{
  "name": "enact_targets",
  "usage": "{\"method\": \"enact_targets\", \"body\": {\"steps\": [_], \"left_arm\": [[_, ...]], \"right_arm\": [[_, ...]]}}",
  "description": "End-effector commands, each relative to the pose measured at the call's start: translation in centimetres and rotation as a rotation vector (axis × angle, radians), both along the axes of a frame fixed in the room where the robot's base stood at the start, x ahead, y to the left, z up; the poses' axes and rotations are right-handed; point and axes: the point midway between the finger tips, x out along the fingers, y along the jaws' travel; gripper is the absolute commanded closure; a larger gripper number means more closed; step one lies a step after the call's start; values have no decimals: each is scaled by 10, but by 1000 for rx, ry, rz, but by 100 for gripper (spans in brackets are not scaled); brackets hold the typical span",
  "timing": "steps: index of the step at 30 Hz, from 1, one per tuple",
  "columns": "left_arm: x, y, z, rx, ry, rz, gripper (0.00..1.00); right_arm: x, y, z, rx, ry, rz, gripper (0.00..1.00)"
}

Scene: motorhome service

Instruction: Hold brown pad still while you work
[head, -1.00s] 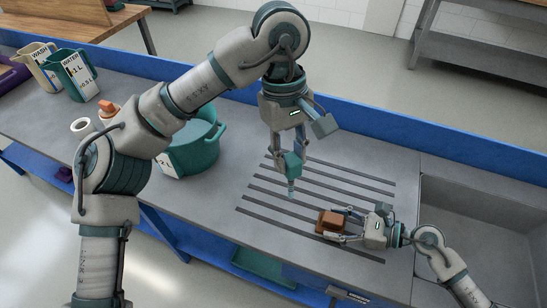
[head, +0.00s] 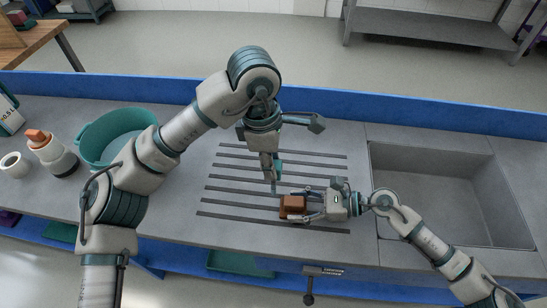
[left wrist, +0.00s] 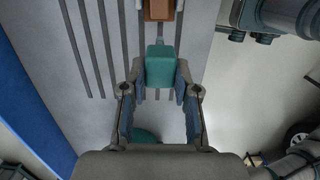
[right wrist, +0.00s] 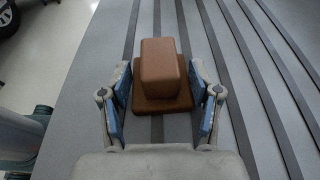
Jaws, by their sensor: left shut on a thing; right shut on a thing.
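The brown pad (head: 292,205), a block on a wider base, sits on the dark-striped part of the counter. My right gripper (head: 308,206) is shut on it from the right. In the right wrist view, the pad (right wrist: 163,73) stands between the fingers (right wrist: 162,103). My left gripper (head: 272,163) points down, shut on a teal-handled tool (head: 279,166) with a thin tip just behind and left of the pad. In the left wrist view, the teal block (left wrist: 160,66) is between the fingertips, with the pad (left wrist: 158,9) beyond it. Whether the tip touches anything is unclear.
A sink (head: 435,190) is sunk into the counter at right. A teal tub (head: 108,135), an orange-topped bottle (head: 50,150) and a white roll (head: 15,164) stand at left. A blue rail (head: 400,107) runs along the back. Striped counter left of the pad is clear.

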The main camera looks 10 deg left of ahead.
Motion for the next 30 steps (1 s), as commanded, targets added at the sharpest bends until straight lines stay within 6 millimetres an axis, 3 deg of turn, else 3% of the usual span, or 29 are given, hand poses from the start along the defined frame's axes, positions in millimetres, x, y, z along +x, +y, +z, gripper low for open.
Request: {"method": "enact_targets", "body": {"steps": [18, 30], "left_arm": [[0, 1, -65, -1, 1, -1, 100], [0, 0, -81, 0, 0, -3, 100]], "right_arm": [[0, 0, -1, -1, 0, 1, 57], [0, 0, -1, -1, 0, 1, 57]]}}
